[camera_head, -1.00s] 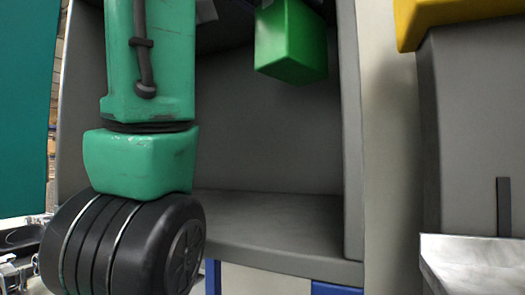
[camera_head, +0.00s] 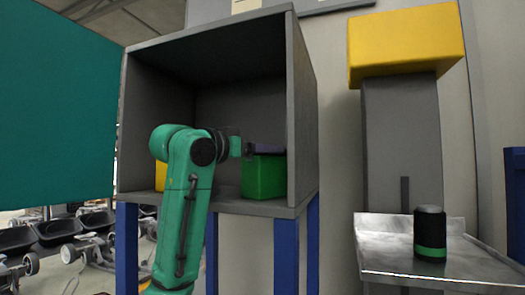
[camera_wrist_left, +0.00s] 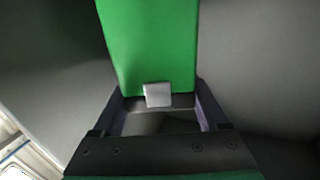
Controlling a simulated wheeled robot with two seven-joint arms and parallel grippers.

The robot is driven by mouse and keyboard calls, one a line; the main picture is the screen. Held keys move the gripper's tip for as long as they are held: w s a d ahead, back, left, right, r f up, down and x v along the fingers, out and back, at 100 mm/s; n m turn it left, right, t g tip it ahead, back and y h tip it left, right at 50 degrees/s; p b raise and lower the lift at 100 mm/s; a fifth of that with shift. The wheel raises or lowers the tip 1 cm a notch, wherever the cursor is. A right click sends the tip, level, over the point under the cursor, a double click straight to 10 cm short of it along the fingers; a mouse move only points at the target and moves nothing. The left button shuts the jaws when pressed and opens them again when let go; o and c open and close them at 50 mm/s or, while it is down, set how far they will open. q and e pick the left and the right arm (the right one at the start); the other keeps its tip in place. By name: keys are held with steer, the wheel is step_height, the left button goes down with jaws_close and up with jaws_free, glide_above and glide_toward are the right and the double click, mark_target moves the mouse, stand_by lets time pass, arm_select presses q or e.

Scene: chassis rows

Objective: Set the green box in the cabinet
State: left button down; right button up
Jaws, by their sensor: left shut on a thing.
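The green box (camera_head: 264,180) is inside the grey open-fronted cabinet (camera_head: 305,115), at the right of its opening and close to the right wall. It looks upright, with its lower edge at or just above the cabinet floor; I cannot tell if it touches. My left gripper (camera_head: 262,148) reaches into the cabinet and is shut on the box's upper part. In the left wrist view the green box (camera_wrist_left: 150,45) sits between the fingers of my left gripper (camera_wrist_left: 160,102). My right gripper is not in view.
A yellow object (camera_head: 160,177) stands inside the cabinet at the left, partly hidden by my arm. Blue legs (camera_head: 286,250) carry the cabinet. To the right are a metal tray table (camera_head: 385,250) with a black and green canister (camera_head: 430,234), and a yellow block (camera_head: 405,42) on a grey column.

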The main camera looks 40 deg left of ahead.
arm_select(q)
steer(key=shift+s+d, duration=0.15)
steer(key=shift+s, duration=0.15)
steer(key=shift+s+d+r, duration=0.15)
steer(key=shift+d+r, duration=0.05)
steer(key=shift+d, duration=0.2)
steer(key=shift+w+f, duration=0.3)
jaws_free()
steer(key=shift+w, duration=0.2)
steer(key=shift+a, duration=0.2)
steer(key=shift+s+r, duration=0.1)
steer(key=shift+s, duration=0.35)
steer(key=s+b, duration=0.5)
steer(key=s, duration=0.6)
steer(key=shift+s+a, duration=0.25)
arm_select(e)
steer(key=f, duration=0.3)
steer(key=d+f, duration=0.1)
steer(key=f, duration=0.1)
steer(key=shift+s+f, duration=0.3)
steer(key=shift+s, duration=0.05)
arm_select(q)
steer(key=shift+w, duration=0.1)
